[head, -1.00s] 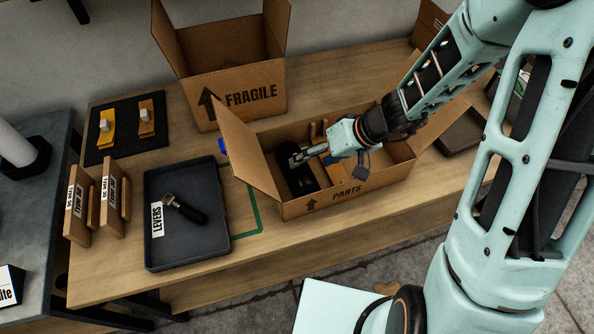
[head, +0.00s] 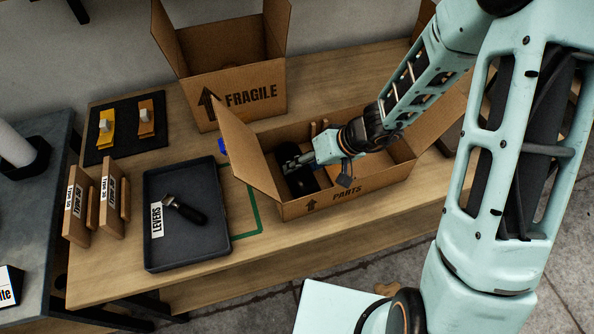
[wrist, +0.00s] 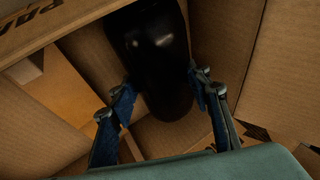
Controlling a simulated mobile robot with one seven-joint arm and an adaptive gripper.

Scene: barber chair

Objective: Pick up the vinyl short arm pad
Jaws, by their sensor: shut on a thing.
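The vinyl short arm pad is a glossy black, rounded long piece (wrist: 155,60) inside the open PARTS box (head: 290,208), at its left end. It also shows in the head view as a dark shape (head: 302,184), partly hidden by my gripper. My gripper (wrist: 160,92) reaches down into the box, with one finger on each side of the pad near its rounded end. It is shut on the pad. The pad's far end runs out of the top of the wrist view. I cannot tell whether the pad is clear of the box floor.
The box flaps (head: 237,148) stand open around my arm. A FRAGILE box (head: 240,95) stands behind. To the left are a dark tray (head: 180,245) with a lever (head: 185,209), upright wooden holders (head: 110,198) and a black mat (head: 125,150) with yellow and orange pieces.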

